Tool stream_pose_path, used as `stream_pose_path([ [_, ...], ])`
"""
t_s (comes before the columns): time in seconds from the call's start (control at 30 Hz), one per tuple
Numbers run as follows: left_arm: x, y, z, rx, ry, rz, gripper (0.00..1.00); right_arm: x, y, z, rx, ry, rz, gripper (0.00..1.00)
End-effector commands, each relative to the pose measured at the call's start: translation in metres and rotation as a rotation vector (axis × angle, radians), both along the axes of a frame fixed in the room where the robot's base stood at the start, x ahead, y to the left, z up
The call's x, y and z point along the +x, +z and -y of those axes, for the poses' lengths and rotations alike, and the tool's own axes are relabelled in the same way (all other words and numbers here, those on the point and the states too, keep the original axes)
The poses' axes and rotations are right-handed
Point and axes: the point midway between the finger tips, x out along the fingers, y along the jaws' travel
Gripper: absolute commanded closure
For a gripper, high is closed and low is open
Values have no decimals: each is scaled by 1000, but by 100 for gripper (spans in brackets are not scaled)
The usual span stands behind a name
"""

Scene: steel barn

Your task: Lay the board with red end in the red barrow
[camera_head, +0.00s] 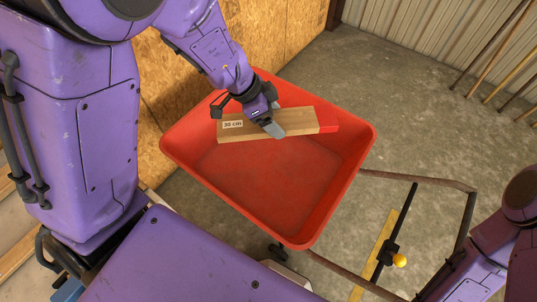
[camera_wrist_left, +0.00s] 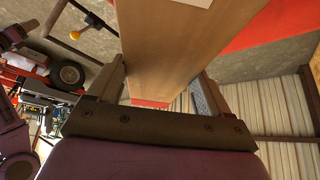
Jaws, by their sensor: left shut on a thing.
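The board with red end (camera_head: 293,122) is a short wooden piece with a "30 cm" label at its left and a red right end. My left gripper (camera_head: 262,122) is shut on it near its middle, in the head view over the red barrow (camera_head: 260,215). The board lies across the far part of the barrow's tray; I cannot tell whether it touches the tray floor. In the left wrist view the board (camera_wrist_left: 175,50) runs between the two fingers (camera_wrist_left: 160,90). My right arm shows at the right edge of the head view, but its gripper is out of frame.
The barrow's handles (camera_head: 415,178) reach to the right. A yellow bar with a black clamp (camera_head: 385,253) lies near them. Wooden panels (camera_head: 265,40) stand behind the barrow. Several poles (camera_head: 490,55) lean on the metal wall. Concrete floor (camera_head: 380,95) is clear beyond the barrow.

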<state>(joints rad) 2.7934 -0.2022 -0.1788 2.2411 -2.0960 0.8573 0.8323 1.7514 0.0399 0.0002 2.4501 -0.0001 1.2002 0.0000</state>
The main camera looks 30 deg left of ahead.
Motion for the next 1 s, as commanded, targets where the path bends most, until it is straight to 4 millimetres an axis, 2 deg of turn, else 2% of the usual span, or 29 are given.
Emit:
stream_pose_path([
  [0.03, 5, -37, -2, -5, -8, -6, 60, -1, -31, 0, 0, 0, -1, 57],
  [0.1, 16, -76, -6, -11, -30, -7, 60, -1, -61, 0, 0, 0, -2, 57],
  [0.3, 43, -185, -22, -19, -103, -8, 60, -1, -136, 0, 0, 0, -2, 57],
  [0.37, 48, -217, -27, -18, -131, -8, 60, -1, -158, 0, 0, 0, -2, 57],
  [0.6, 62, -351, -47, -3, -263, -3, 60, -1, -247, 0, 0, 0, -1, 57],
  [0.73, 65, -400, -56, 2, -317, 0, 60, -1, -276, 0, 0, 0, -1, 57],
  [0.8, 66, -415, -59, 6, -338, 3, 60, -1, -285, 0, 0, 0, -1, 57],
  [0.93, 66, -433, -62, 6, -356, 3, 60, -1, -292, 0, 0, 0, -1, 57],
  [1.0, 65, -449, -62, 5, -358, 1, 60, -1, -298, 0, 0, 0, -1, 57],
])
